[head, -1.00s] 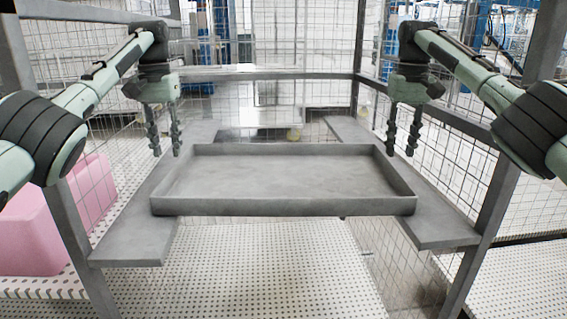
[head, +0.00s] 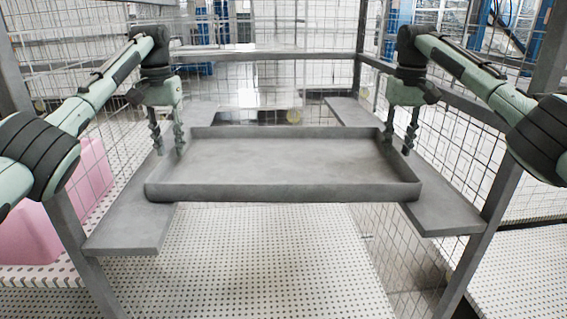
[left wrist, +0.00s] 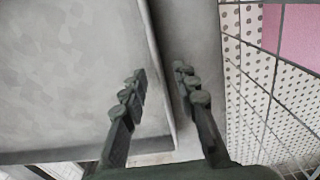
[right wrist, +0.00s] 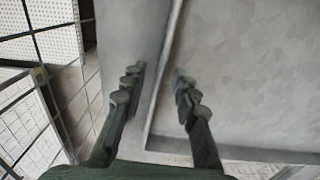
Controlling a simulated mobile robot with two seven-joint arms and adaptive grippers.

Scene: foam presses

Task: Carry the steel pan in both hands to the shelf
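The steel pan (head: 285,193) is a wide, shallow grey tray. It lies level across two grey side ledges, the left (head: 125,228) and the right (head: 445,215). My left gripper (head: 169,151) points down at the pan's left wall, with its fingers apart. In the left wrist view (left wrist: 160,80) the wall's rim runs between the fingers, with gaps visible. My right gripper (head: 400,148) is likewise open at the right wall. In the right wrist view (right wrist: 158,75) the rim passes between its fingers. Whether either finger touches the wall cannot be told.
A pink block (head: 60,215) stands at the left. Perforated white flooring (head: 270,255) lies below the pan. No shelf can be clearly identified.

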